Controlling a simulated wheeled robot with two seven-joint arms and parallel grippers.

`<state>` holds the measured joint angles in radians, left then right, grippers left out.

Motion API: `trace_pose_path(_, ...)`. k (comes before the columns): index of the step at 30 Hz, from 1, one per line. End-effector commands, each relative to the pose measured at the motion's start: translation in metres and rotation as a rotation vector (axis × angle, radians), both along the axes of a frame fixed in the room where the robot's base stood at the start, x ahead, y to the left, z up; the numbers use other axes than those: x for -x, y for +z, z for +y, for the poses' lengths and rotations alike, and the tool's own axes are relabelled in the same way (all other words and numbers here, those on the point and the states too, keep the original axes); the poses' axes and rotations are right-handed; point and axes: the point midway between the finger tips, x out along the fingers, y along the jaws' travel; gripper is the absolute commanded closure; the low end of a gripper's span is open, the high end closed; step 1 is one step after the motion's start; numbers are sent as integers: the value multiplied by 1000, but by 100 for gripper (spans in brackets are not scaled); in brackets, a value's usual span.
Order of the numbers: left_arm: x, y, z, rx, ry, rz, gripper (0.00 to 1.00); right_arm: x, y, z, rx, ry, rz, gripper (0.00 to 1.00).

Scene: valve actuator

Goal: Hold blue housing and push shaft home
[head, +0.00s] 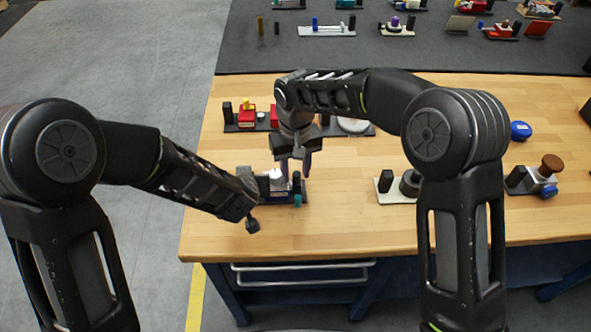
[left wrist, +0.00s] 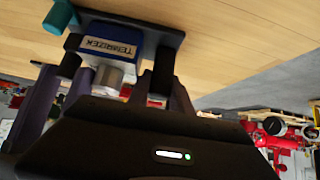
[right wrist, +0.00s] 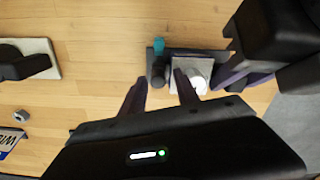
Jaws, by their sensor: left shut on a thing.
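The blue housing (left wrist: 120,42) carries a white label and sits on a small dark base plate (head: 298,188) on the workbench. A silver cylinder (left wrist: 108,77), which looks like the shaft, stands out of the housing; its pale end shows in the right wrist view (right wrist: 200,75). How deep it sits is unclear. My left gripper (head: 252,212) is shut on the housing from the left; its fingertips are partly hidden in the head view. My right gripper (head: 293,165) points down just above the housing. In the right wrist view its fingers (right wrist: 162,92) are apart, with nothing clearly between them.
Behind is a fixture with red blocks (head: 249,115). To the right are a pale plate (head: 387,192) and a brown-knobbed fixture (head: 551,165). The bench front is clear.

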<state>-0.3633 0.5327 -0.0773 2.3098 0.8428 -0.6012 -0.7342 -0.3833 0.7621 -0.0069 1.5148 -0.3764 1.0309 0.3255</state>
Motion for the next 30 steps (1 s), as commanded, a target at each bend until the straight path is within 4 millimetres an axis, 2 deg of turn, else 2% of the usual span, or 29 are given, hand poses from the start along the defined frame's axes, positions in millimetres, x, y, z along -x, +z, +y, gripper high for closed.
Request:
trace_pose_path(4, 4, -5, -2, 2, -6, 12, 100, 0, 1, 2, -2, 2, 0, 59)
trace_pose_path(8, 4, -5, -2, 2, -6, 13, 100, 0, 10, 2, -2, 2, -1, 59)
trace_pose_path(24, 4, -5, -2, 2, -7, 14, 100, 1, 108, 1, -2, 0, -5, 59)
trace_pose_path(30, 4, -5, -2, 2, -7, 14, 100, 2, 120, 1, -1, 1, -3, 59)
